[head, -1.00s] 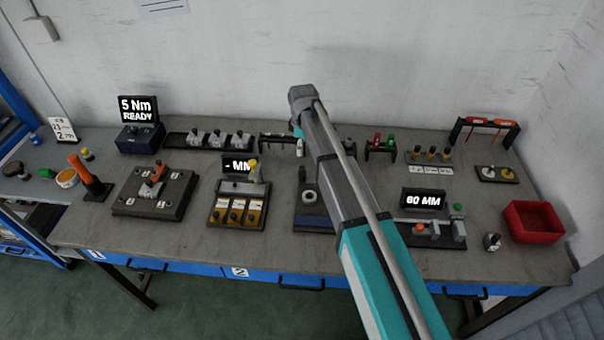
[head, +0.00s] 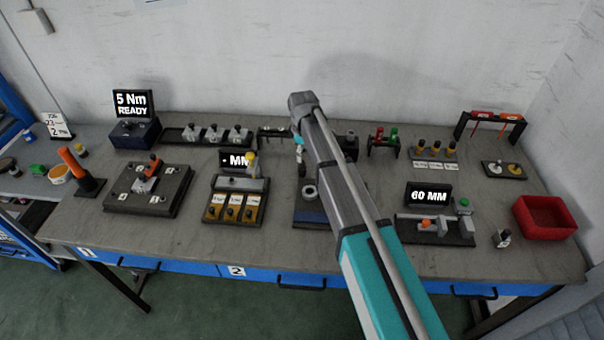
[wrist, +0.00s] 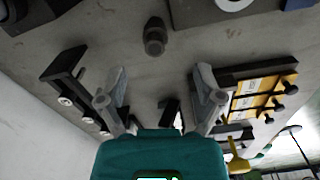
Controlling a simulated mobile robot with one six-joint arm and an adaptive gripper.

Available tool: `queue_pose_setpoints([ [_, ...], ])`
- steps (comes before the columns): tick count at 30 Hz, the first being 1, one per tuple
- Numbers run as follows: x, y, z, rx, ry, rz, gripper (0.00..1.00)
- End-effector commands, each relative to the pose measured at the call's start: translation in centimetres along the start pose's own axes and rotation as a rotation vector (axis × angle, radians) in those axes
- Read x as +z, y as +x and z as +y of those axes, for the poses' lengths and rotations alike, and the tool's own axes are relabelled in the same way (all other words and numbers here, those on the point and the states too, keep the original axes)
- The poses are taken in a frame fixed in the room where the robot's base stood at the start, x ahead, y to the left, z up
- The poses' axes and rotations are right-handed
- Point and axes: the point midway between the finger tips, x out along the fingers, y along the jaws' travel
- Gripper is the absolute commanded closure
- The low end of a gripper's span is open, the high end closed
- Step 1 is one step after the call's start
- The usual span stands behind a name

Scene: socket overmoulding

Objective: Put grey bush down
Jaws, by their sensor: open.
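A dark grey, short cylindrical piece (wrist: 155,38), which looks like the grey bush, stands on the bench in the wrist view. It is beyond my fingertips and apart from them. My gripper (wrist: 160,74) is open, with its two fingers spread wide and nothing held between them. In the head view my gripper (head: 300,157) shows only in part, left of my arm, which hides much of the bench behind it. The piece is too small and too covered to make out surely there.
A yellow three-slot gauge tray (head: 233,209) stands to the left, with a display above it. A blue-fronted fixture with a grey ring (head: 309,192) is close by. A dark rack (wrist: 68,75) is left in the wrist view. A red bin (head: 545,217) sits far right.

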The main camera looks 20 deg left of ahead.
Motion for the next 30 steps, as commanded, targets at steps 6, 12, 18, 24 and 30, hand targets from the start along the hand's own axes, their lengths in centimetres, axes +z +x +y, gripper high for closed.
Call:
queue_pose_setpoints([
  [6, 0.0, 2.0, 0.0, 0.000, 0.000, 0.000, 0.15],
  [12, 0.0, 2.6, 0.0, 0.000, 0.000, 0.000, 0.15],
  [18, 0.0, 2.6, 0.0, 0.000, 0.000, 0.000, 0.15],
  [24, 0.0, 2.6, 0.0, 0.000, 0.000, 0.000, 0.15],
  [30, -0.1, 3.2, 0.1, 0.000, 0.000, 0.000, 0.15],
])
